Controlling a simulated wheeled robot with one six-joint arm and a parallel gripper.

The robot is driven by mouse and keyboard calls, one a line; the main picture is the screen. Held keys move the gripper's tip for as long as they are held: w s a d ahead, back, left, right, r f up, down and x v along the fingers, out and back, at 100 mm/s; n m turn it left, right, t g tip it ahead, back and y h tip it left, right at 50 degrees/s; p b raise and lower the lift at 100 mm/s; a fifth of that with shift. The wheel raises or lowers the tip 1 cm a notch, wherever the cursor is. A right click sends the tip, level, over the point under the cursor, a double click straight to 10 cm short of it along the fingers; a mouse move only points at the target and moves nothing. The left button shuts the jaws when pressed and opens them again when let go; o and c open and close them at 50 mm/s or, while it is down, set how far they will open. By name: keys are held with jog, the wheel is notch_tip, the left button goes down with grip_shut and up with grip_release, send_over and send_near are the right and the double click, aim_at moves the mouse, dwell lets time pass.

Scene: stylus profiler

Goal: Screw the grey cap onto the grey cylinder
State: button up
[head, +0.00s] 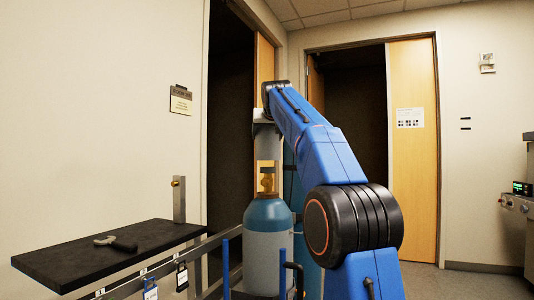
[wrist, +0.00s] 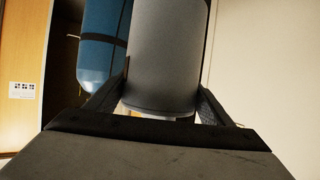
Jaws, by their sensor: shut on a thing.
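The grey cylinder (head: 265,262) stands upright in the head view, with a blue shoulder and a brass valve (head: 267,181) on top. The grey cap (head: 265,146) is above the valve, roughly in line with it, and a gap shows between them. My gripper (wrist: 164,98) is shut on the cap (wrist: 168,55), with one dark finger on each side in the wrist view. In the head view my arm's end hides the top of the cap, and the fingers are hard to make out.
A blue-teal cylinder (head: 289,170) stands behind, and a blue cylinder shows in the wrist view (wrist: 102,45). A black shelf (head: 70,262) at left holds a tool (head: 115,243). Rails and blue posts (head: 225,265) flank the cylinder. Doorways lie behind.

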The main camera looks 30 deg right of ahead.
jog(key=shift+w+d+f, duration=0.1)
jog(key=shift+w+f, duration=0.05)
jog(key=shift+w, duration=0.05)
jog(key=shift+s+f, duration=0.15)
jog(key=shift+f, duration=0.25)
send_over(267, 169)
jog(key=w+d, duration=0.2)
jog(key=w, duration=0.1)
jog(key=shift+s+a+f, duration=0.1)
jog(key=shift+s+f, duration=0.05)
jog(key=shift+f, duration=1.3)
jog(key=shift+s+f, duration=0.1)
jog(key=shift+f, duration=1.3)
jog(key=shift+f, duration=2.5)
jog(key=shift+f, duration=1)
jog(key=shift+a+f, duration=0.1)
jog(key=shift+m+h, duration=0.4)
